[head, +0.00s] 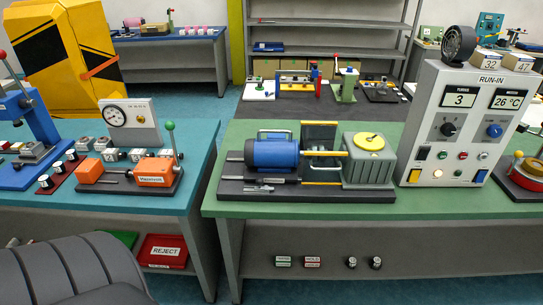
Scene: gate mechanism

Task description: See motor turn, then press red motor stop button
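The blue motor (274,153) lies on a dark baseplate on the green-topped bench. A yellow shaft runs from it toward a grey gearbox (369,167) with a yellow disc (369,142) and a dark mark on top. One frame does not show whether anything turns. The white RUN-IN panel (412,128) stands right of the gearbox. Its displays show 3 (458,100) and 26 °C (508,99). A small red button or lamp (463,155) sits between a green one (442,155) and a pale one; its label is unreadable. Neither gripper is in view.
A round fan (458,45) and boxes numbered 32 and 47 sit on the panel. A red-based device (522,176) with a yellow part stands close on its right. The blue-topped bench at left holds a gauge (116,116) and an orange fixture. The green bench's front strip is clear.

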